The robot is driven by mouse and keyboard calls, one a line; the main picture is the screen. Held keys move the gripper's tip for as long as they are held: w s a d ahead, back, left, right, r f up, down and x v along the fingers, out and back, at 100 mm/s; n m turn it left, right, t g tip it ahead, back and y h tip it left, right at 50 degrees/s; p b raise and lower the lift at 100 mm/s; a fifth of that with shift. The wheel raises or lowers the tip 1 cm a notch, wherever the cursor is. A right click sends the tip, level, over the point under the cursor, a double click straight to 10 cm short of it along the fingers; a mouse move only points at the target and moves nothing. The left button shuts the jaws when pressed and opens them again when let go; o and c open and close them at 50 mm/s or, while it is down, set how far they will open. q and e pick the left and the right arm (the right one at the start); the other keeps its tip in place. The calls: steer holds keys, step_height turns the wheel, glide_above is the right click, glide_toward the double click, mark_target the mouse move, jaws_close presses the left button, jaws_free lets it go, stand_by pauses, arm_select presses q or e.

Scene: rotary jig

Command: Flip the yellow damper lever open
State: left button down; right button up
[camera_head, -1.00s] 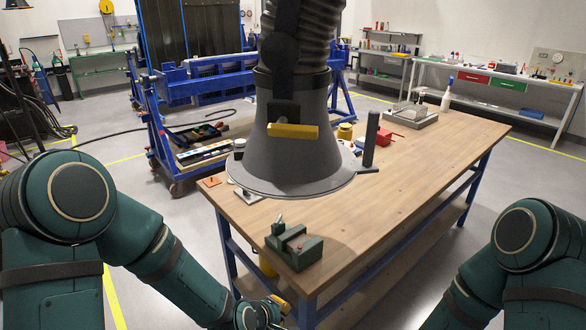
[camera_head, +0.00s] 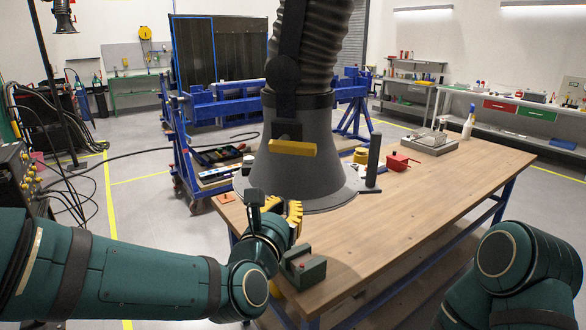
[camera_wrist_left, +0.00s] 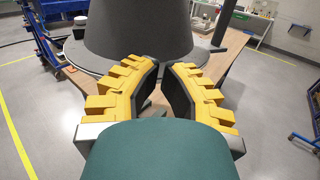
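The yellow damper lever (camera_head: 292,147) is a short bar lying roughly level on the front of the grey fume hood (camera_head: 300,180), above its flared rim. My left gripper (camera_head: 296,212), with yellow fingers, is at the hood's front rim, below the lever and apart from it. In the left wrist view its fingers (camera_wrist_left: 160,78) stand apart with nothing between them, pointing at the hood's grey cone (camera_wrist_left: 140,38). The lever does not show in that view. My right arm shows at lower right in the head view; its gripper is out of frame.
A wooden workbench (camera_head: 420,200) stands under the hood. A green vise-like block (camera_head: 303,270) is at its near corner, close to my left wrist. A dark upright post (camera_head: 374,160) and a red box (camera_head: 398,162) stand right of the hood. The bench's right side is mostly clear.

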mark_target(296, 143)
arm_select(q)
steer(key=shift+s+r+n, duration=0.2)
steer(key=shift+r+n, duration=0.2)
steer(key=shift+r, duration=0.15)
steer(key=shift+w, duration=0.1)
steer(key=p+x, duration=0.1)
steer(key=x, duration=0.9)
steer(key=shift+r, duration=0.15)
steer(key=r, duration=0.1)
steer(key=s+r+p, duration=0.1)
steer(key=r, duration=0.1)
steer(key=shift+s+a+r, duration=0.2)
steer(key=shift+s+r, duration=0.05)
steer(key=shift+s, duration=0.05)
